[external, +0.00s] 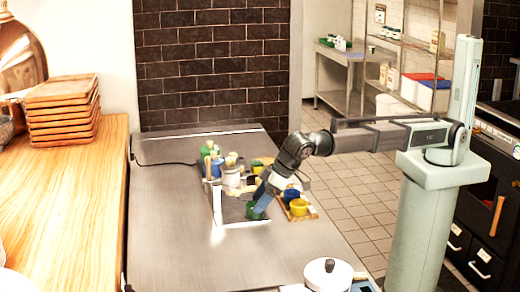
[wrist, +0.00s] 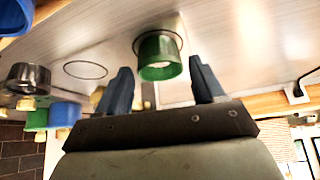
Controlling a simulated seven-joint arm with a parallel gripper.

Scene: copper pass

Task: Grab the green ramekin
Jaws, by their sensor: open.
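The green ramekin (external: 253,211) stands on the steel counter, just below and left of my gripper (external: 262,205). The arm hides part of it in the external view. In the wrist view, the green ramekin (wrist: 158,62) shows between and beyond the two fingertips. My gripper (wrist: 162,80) is open, with one finger on each side of the ramekin in the picture. Clear gaps show between the fingers and the ramekin, and nothing is held.
A yellow ramekin (external: 298,207) and a blue one (external: 291,195) sit on a wooden board (external: 312,212) to the right. Bottles and containers (external: 231,178) crowd behind. A white lidded pot (external: 328,275) stands at the front. The counter's left side (external: 170,220) is clear.

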